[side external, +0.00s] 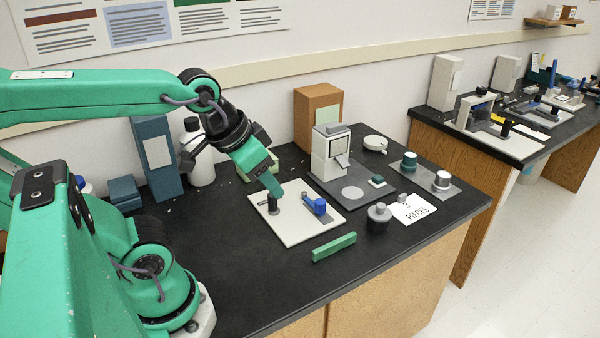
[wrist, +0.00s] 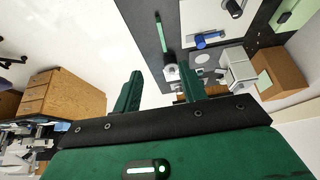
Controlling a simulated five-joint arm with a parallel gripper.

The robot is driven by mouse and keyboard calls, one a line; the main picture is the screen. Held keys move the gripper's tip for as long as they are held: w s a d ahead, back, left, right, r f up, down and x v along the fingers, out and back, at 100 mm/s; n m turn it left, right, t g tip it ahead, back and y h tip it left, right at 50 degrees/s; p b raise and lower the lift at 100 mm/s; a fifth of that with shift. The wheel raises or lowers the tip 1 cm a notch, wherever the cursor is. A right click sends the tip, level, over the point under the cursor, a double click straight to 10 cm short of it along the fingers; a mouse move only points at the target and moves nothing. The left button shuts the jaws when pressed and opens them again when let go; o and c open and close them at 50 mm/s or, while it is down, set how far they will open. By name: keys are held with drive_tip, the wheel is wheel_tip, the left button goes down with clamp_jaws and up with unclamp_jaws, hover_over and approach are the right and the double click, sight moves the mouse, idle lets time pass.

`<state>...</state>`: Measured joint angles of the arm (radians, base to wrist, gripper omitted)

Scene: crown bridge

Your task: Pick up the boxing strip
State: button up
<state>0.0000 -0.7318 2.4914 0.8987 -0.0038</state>
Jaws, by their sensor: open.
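A long green strip (side external: 334,247), which I take to be the boxing strip, lies on the black bench near its front edge, in front of a white board. It also shows in the wrist view (wrist: 161,34) at the top, beyond the gap between my fingers. My gripper (side external: 277,193) is above the white board, behind and to the left of the strip, and apart from it. In the wrist view my two green fingers (wrist: 161,76) stand wide apart with nothing held between them.
The white board (side external: 297,232) carries a black upright piece (side external: 273,204) and a blue cylinder (side external: 320,206). A dark lidded pot (side external: 378,219) and a "3 PIECES" card (side external: 412,208) lie right of the strip. A grey machine (side external: 330,152) stands behind. The bench left of the strip is clear.

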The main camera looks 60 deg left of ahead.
drive_tip(key=w, duration=0.1)
drive_tip(key=n+g, duration=0.2)
drive_tip(key=g, duration=0.3)
approach(335, 242)
drive_tip(key=shift+s+f, duration=0.1)
drive_tip(key=shift+f+g, duration=0.3)
drive_tip(key=shift+f, duration=0.1)
drive_tip(key=shift+f, duration=1.2)
drive_tip(key=shift+f, duration=0.1)
drive_tip(key=shift+w+f, duration=0.2)
drive_tip(key=shift+f, duration=1.05)
drive_tip(key=shift+w+f, duration=0.15)
drive_tip(key=shift+f, duration=1.1)
